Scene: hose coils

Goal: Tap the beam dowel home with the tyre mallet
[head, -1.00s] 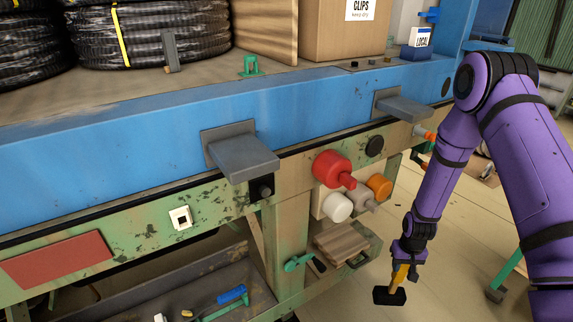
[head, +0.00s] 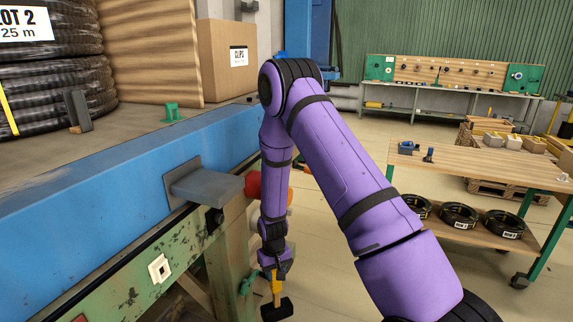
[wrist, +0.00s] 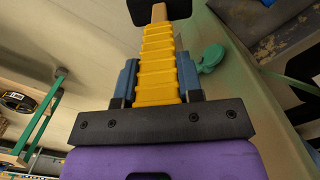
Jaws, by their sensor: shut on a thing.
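The tyre mallet has a ribbed yellow handle (wrist: 158,62) and a black head (head: 277,309). In the wrist view the gripper's blue fingers (wrist: 158,82) clamp both sides of the handle, and the black head shows at the top edge. I cannot make out the beam dowel; my arm covers part of the blue beam (head: 110,188).
A grey bracket (head: 205,187) juts from the beam, with a red knob (head: 253,184) beside it. Hose coils (head: 60,85) and a cardboard box (head: 226,60) stand on the bench. A wooden cart (head: 480,170) stands at right, with open floor before it.

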